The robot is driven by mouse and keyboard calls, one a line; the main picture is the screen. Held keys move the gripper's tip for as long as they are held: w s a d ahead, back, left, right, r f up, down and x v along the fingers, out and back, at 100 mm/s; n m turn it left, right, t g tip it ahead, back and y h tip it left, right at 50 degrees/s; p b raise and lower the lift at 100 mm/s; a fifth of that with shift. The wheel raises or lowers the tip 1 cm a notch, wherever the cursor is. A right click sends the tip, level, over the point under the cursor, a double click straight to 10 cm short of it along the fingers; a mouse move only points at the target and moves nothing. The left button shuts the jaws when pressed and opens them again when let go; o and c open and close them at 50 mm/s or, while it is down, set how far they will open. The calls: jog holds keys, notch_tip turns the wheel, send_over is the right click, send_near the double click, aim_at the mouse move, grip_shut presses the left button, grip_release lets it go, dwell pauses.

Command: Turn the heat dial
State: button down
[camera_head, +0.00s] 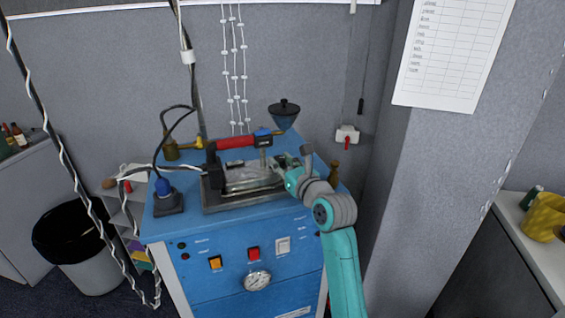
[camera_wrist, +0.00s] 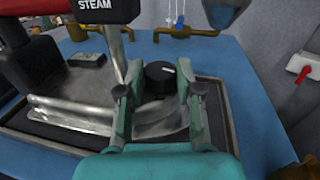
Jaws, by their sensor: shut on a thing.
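The heat dial (camera_wrist: 160,76) is a round black knob with a white pointer mark, in the middle of the wrist view. The mark points to the knob's upper right. My gripper (camera_wrist: 161,92) is shut on the dial, with one finger on its left side and one on its right. In the head view my gripper (camera_head: 283,168) is at the right part of the metal press on the blue machine. The dial cannot be made out there.
The blue machine (camera_head: 225,268) carries front buttons and a round gauge (camera_head: 257,281). A red handle (camera_head: 235,143) and a dark funnel (camera_head: 284,115) stand close to my gripper. A grey pillar (camera_head: 387,170) is at the right. A bin (camera_head: 95,272) stands at the left.

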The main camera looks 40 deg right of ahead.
jog(key=shift+f, duration=0.1)
jog(key=c, duration=0.7)
grip_release()
jog(key=shift+c, duration=0.2)
jog(key=shift+d+n+y, duration=0.1)
jog(key=shift+n+y, duration=0.2)
jog(key=shift+y, duration=0.1)
